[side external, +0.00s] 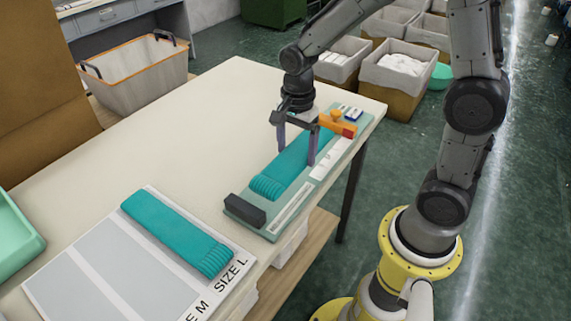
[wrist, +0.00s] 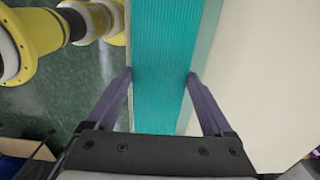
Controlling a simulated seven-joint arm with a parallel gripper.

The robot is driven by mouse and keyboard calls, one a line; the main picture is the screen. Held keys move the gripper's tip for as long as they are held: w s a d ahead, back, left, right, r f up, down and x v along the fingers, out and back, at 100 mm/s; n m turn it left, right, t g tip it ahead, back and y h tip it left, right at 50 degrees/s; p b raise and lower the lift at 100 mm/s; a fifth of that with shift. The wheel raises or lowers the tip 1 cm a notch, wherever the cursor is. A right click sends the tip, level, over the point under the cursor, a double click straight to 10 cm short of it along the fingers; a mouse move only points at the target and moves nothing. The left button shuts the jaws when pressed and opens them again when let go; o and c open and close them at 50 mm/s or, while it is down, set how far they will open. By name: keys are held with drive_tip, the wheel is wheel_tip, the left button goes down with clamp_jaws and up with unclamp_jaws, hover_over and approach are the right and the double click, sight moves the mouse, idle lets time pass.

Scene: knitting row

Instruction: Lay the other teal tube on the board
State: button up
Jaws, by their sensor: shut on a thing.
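One ribbed teal tube (side external: 175,230) lies flat on the grey size board (side external: 90,270), along the strip by the "SIZE L" print. The other teal tube (side external: 283,172) is at the pale green fixture (side external: 255,227), lengthwise along it; I cannot tell whether it touches the fixture all along. My gripper (side external: 297,156) points down over this tube, with one finger on each side, shut across its width. In the wrist view the tube (wrist: 163,45) runs between my two fingers (wrist: 160,76). Its far end is partly hidden behind my gripper in the side view.
The fixture carries a dark block (side external: 245,209) at its near end and an orange-red clamp (side external: 338,124) at its far end. A mint tray (side external: 15,240) stands at the left edge. The cream table (side external: 165,140) is clear between them. Bins stand on the floor behind.

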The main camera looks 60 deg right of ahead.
sight(287, 149)
drive_tip(key=w+f, duration=0.2)
drive_tip(key=f, duration=0.1)
drive_tip(key=shift+w+f, duration=0.1)
drive_tip(key=shift+w, duration=0.25)
drive_tip(key=shift+w+f, duration=0.2)
drive_tip(key=shift+f, duration=1.55)
drive_tip(key=shift+f, duration=0.1)
drive_tip(key=o, duration=1.1)
drive_tip(key=shift+c, duration=0.2)
